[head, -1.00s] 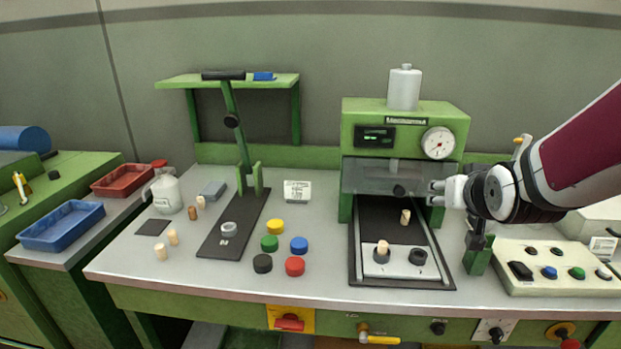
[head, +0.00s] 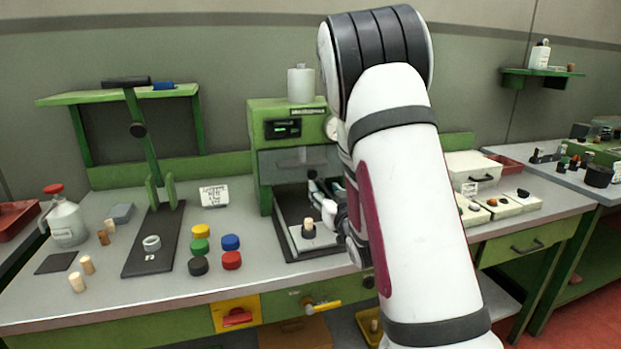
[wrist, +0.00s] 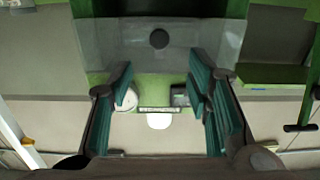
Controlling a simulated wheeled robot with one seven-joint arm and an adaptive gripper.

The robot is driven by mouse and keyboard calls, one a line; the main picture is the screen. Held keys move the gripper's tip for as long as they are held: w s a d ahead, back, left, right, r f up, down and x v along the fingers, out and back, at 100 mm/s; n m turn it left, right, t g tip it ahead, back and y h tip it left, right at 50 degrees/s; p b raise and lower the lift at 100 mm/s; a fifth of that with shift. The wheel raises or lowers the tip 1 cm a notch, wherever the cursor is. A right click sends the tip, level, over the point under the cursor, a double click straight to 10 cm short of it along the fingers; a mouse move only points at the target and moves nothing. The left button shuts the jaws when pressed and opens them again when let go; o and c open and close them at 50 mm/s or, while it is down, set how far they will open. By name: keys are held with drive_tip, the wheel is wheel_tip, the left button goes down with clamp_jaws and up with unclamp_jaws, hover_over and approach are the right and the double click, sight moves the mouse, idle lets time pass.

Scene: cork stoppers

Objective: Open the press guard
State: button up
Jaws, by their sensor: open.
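The green press (head: 283,112) has a grey see-through guard (head: 277,163) across its front, above the black press bed (head: 287,214). In the wrist view, which shows the press upside down, the guard (wrist: 100,45) and its round black knob (wrist: 159,39) are clear. The knob lies roughly centred between the fingers' sides, beyond the tips in the picture. My gripper (head: 328,190) is in front of the press, partly hidden by my arm in the head view. In the wrist view my gripper (wrist: 160,85) is open with nothing between its teal pads.
A cork (head: 309,224) stands on the plate of the press bed. Coloured caps (head: 231,242) and a lever stand (head: 150,180) are left of the press. A control box (head: 500,205) and a white case (head: 470,168) are to its right. My arm hides the press's right side.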

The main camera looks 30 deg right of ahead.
sight(313, 174)
drive_tip(key=x, duration=1.1)
clamp_jaws()
